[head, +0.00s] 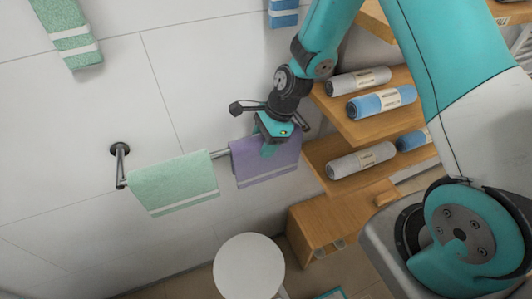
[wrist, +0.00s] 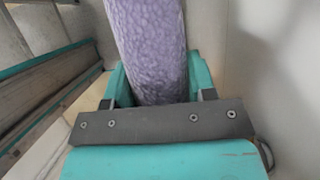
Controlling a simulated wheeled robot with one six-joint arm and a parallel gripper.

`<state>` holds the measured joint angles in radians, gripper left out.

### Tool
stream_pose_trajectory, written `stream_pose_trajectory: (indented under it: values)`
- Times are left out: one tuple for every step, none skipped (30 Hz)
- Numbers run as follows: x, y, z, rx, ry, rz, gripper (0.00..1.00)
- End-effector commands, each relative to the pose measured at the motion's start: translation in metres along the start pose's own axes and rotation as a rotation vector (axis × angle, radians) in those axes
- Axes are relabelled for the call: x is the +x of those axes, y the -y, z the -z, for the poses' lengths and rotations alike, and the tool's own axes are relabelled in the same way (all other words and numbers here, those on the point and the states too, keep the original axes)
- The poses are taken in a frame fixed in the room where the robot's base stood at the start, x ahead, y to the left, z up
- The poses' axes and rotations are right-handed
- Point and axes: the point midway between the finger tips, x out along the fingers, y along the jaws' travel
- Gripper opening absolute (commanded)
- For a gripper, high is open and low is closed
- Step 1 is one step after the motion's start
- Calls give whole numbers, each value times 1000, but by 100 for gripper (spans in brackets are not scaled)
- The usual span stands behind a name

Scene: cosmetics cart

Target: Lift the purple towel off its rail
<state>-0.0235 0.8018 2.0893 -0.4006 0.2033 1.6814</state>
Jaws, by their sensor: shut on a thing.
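The purple towel (head: 266,168) hangs over the right part of a metal wall rail (head: 221,154) in the head view. My gripper (head: 270,146) is at the towel's upper edge, by the rail, and is shut on it. In the wrist view the purple cloth (wrist: 148,45) runs between the two teal fingers (wrist: 158,88) and fills the gap. The right end of the rail is largely hidden behind my gripper.
A green towel (head: 172,184) hangs on the same rail, left of the purple one. Wooden shelves (head: 352,128) with rolled grey and blue towels stand close on the right. A round white stool (head: 248,266) and a wooden box (head: 325,218) are below. The wall at left is mostly bare.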

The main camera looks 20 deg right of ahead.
Motion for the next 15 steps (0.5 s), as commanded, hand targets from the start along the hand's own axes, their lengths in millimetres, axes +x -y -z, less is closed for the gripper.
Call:
stream_pose_trajectory:
  values:
    - [0, 0, 0, 0, 0, 0, 10]
    - [0, 0, 0, 0, 0, 0, 10]
    - [0, 0, 0, 0, 0, 0, 10]
    - [0, 0, 0, 0, 0, 0, 10]
    - [0, 0, 0, 0, 0, 0, 10]
    - [0, 0, 0, 0, 0, 0, 10]
    - [-1, 0, 0, 0, 0, 0, 10]
    - [-1, 0, -1, 0, 0, 1, 10]
    - [-3, 0, -1, 0, 0, 1, 10]
    - [-4, 0, -2, -1, 1, 1, 10]
    - [-5, 0, -2, -1, 1, 2, 10]
    - [-8, 1, -3, -1, 1, 2, 10]
    - [-11, 1, -5, -1, 1, 3, 10]
    - [-14, 1, -6, -1, 1, 3, 10]
    - [-18, 2, -8, -1, 1, 4, 10]
